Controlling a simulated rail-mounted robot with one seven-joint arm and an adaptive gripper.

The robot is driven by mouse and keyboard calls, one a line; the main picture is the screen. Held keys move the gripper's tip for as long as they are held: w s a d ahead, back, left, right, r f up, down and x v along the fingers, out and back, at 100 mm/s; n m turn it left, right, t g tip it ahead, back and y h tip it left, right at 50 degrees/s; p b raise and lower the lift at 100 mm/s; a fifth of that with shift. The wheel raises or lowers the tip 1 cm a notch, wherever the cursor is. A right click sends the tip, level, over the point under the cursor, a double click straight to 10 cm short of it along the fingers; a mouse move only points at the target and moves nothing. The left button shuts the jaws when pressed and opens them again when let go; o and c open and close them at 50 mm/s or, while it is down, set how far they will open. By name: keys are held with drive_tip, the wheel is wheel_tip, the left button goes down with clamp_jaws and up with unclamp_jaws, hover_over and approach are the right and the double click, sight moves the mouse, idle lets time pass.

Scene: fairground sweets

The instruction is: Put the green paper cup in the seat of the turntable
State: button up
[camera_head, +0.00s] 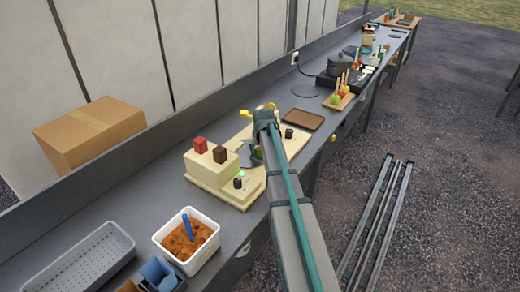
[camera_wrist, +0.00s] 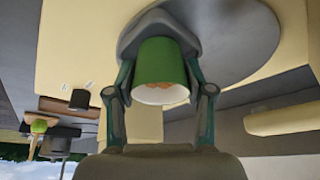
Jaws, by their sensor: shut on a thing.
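In the wrist view, the green paper cup (camera_wrist: 161,62) is between the two fingers of my gripper (camera_wrist: 162,70), which is shut on it. Its white-rimmed mouth faces the camera, and something brownish shows inside. The turntable (camera_wrist: 222,38), a grey round disc on a cream body, lies just behind the cup in that view. In the head view, part of the grey turntable (camera_head: 246,153) shows beside my arm, which hides the cup and the fingers.
A cream machine (camera_head: 209,173) with red and brown blocks stands left of my arm. A white tub (camera_head: 160,238) of orange-brown stuff with a blue handle and a grey tray (camera_head: 82,262) are nearer. A brown tray (camera_head: 302,119) lies beyond. A cardboard box (camera_head: 90,132) stands behind the bench.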

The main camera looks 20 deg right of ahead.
drive_tip(key=shift+f, duration=0.15)
drive_tip(key=shift+f, duration=0.2)
drive_tip(key=o, duration=1.2)
drive_tip(key=shift+o, duration=0.2)
drive_tip(key=shift+r, duration=0.1)
drive_tip(key=shift+r, duration=0.2)
drive_tip(key=b+v, duration=0.2)
drive_tip(key=v, duration=1)
drive_tip(key=shift+b, duration=0.3)
drive_tip(key=shift+s+d+f, duration=0.1)
drive_tip(key=shift+f, duration=0.05)
